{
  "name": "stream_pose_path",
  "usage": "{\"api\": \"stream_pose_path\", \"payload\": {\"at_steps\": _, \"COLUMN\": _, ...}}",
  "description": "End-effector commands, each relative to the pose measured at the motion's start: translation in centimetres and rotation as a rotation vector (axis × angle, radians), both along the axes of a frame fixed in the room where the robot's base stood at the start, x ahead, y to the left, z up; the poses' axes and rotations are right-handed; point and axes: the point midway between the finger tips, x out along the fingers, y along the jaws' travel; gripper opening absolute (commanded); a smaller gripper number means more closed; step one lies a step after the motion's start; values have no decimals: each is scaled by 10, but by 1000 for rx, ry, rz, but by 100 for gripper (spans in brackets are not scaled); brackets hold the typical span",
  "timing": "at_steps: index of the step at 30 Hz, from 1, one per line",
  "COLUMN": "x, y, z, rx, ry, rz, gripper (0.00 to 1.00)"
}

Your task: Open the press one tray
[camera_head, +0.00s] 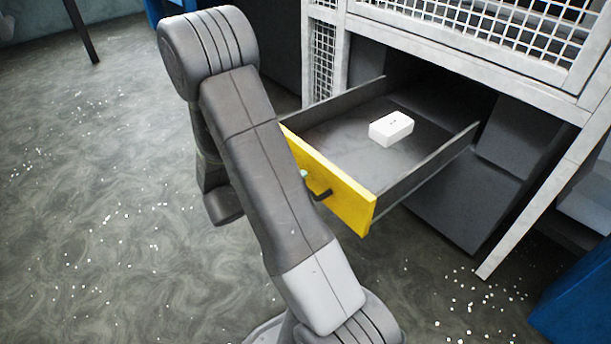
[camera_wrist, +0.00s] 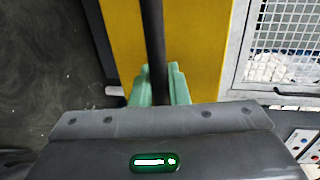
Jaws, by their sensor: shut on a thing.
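The press one tray (camera_head: 440,163) is a dark grey drawer with a yellow front (camera_head: 343,195). It stands pulled out from under the white-framed press. A white block (camera_head: 391,128) lies inside on its floor. A dark bar handle (camera_head: 320,193) is on the yellow front, partly hidden by my arm in the head view. In the wrist view, my gripper (camera_wrist: 159,82) has its green fingers on both sides of the dark handle (camera_wrist: 153,35), shut on it, with the yellow front behind. In the head view only a small green bit of the gripper shows beside the handle.
The press frame (camera_head: 480,60) with white mesh stands above and behind the tray. Its slanted leg (camera_head: 545,200) is on the right. A blue object (camera_head: 580,305) is at the lower right. White foam bits dot the grey floor (camera_head: 120,240), which is mostly clear at left.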

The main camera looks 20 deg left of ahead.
Motion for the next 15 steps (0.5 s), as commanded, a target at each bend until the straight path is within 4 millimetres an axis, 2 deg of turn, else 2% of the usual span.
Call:
{"api": "stream_pose_path", "payload": {"at_steps": 12, "x": -3, "y": 2, "z": -1, "rx": 1, "ry": 2, "rz": -1, "gripper": 0}}
{"api": "stream_pose_path", "payload": {"at_steps": 13, "x": -3, "y": 2, "z": -1, "rx": 1, "ry": 2, "rz": -1, "gripper": 16}}
{"api": "stream_pose_path", "payload": {"at_steps": 15, "x": -3, "y": 2, "z": 0, "rx": 0, "ry": 1, "rz": -1, "gripper": 30}}
